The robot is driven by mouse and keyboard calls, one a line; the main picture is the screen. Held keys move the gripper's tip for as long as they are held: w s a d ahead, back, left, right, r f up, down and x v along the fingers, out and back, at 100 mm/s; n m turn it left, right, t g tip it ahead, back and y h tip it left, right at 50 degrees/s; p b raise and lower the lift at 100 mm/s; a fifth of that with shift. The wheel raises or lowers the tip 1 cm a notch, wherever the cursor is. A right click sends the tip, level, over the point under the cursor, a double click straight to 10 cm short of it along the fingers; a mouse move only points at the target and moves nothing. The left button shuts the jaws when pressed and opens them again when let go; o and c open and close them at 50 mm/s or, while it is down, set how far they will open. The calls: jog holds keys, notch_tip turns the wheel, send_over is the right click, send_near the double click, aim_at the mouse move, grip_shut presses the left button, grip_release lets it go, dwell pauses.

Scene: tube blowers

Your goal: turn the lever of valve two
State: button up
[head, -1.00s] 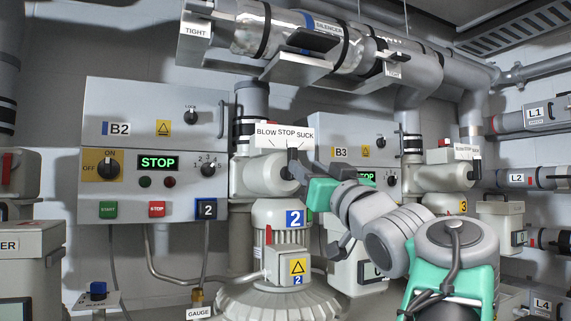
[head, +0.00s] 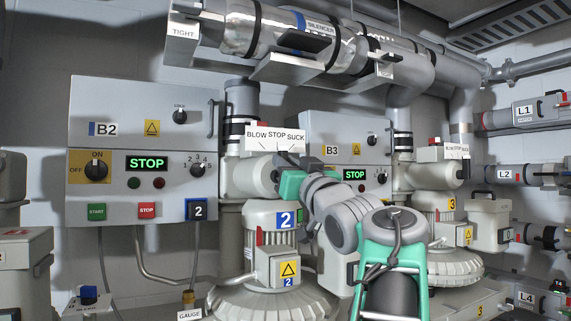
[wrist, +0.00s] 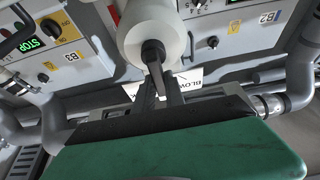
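Valve two (head: 247,179) is a pale valve body above the blower marked 2 (head: 270,222). Its sign (head: 274,141) reads BLOW STOP SUCK. In the head view my gripper (head: 288,166) is at the lever below the sign and hides most of it. In the wrist view the black lever (wrist: 153,57) comes off the white round valve end (wrist: 150,30). Its outer end lies between the two grey fingers of my gripper (wrist: 159,92). I cannot tell whether both fingers press on it. In the head view the lever's exact angle is hard to read.
Control box B2 (head: 142,115) shows STOP at the left. Box B3 (head: 336,136) is behind my arm. A silencer pipe (head: 310,45) runs overhead. A second valve sign (head: 456,150) stands at the right, above blower 3.

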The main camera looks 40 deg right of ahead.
grip_shut()
jog(key=shift+n, duration=0.3)
jog(key=n+y, duration=0.1)
jog(key=n, duration=0.2)
jog(key=a+n+y+b, duration=0.1)
jog(key=n+y, duration=0.1)
jog(key=n, duration=0.1)
jog(key=n+y+b, duration=0.1)
jog(key=n, duration=0.2)
jog(key=shift+w+a+f+y, duration=0.15)
jog(key=shift+w+f+y, duration=0.1)
jog(key=shift+y, duration=0.05)
jog(key=shift+a+f+n+y, duration=0.15)
jog(key=shift+n+y, duration=0.25)
jog(key=shift+n, duration=0.3)
jog(key=shift+a+n+y, duration=0.1)
jog(key=shift+n+y, duration=0.3)
jog(key=shift+n, duration=0.3)
jog(key=o, duration=0.6)
grip_release()
